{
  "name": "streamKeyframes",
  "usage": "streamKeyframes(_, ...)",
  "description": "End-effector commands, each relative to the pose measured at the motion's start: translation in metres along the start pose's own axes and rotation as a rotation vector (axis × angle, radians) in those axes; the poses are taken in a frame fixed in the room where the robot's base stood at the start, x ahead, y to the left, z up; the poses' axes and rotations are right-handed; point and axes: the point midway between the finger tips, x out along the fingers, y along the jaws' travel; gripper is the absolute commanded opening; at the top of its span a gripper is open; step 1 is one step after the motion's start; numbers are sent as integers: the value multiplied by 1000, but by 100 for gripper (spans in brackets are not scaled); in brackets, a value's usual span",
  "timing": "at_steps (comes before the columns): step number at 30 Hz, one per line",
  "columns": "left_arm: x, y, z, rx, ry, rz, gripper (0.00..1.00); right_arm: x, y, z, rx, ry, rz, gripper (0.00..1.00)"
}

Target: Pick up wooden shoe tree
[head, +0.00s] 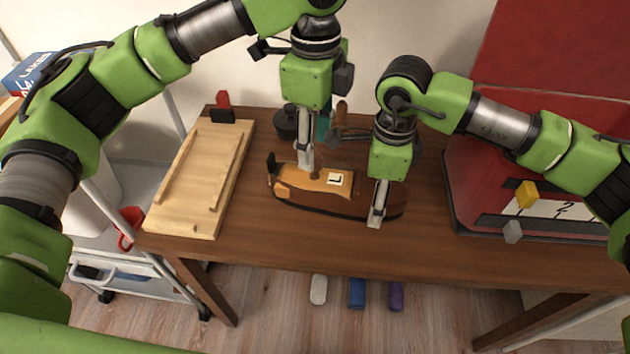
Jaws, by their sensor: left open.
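The wooden shoe tree (309,183), orange-brown with a pale label marked L, lies lengthwise across the middle of the wooden table. Darker brown sides show along its front and right end; I cannot tell whether these are part of it or of something it lies in. My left gripper (306,163) points down at the middle of the shoe tree, just left of the label. It is open, and its fingers hide a little of the far edge. My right gripper (378,213) points down in front of the right end and hides part of it; its finger opening is unclear.
A light wooden board (204,178) lies on the table's left side, with a small red and black item (222,108) behind it. A red and black case-like object (535,215) covers the right side. A dark round container (287,123) stands behind. The table's front strip is clear.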

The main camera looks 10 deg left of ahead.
Motion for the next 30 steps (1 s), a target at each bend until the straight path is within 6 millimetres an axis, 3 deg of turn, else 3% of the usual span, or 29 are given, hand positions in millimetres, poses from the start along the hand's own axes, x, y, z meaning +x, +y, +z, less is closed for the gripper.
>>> streamKeyframes(5,14,-1,1,-1,0,0,42,-1,0,0,0,-1,-1,29)
streamKeyframes(13,51,-2,2,-1,1,0,42,-1,0,0,0,-1,-1,29)
streamKeyframes(22,56,-2,2,0,1,-2,42,-1,0,0,0,-1,-1,29)
streamKeyframes(27,56,-2,2,-1,1,-2,3,-1,0,0,0,-1,-1,29)
streamKeyframes(30,56,-3,2,-1,1,-3,3,-1,0,0,0,-1,-1,29)
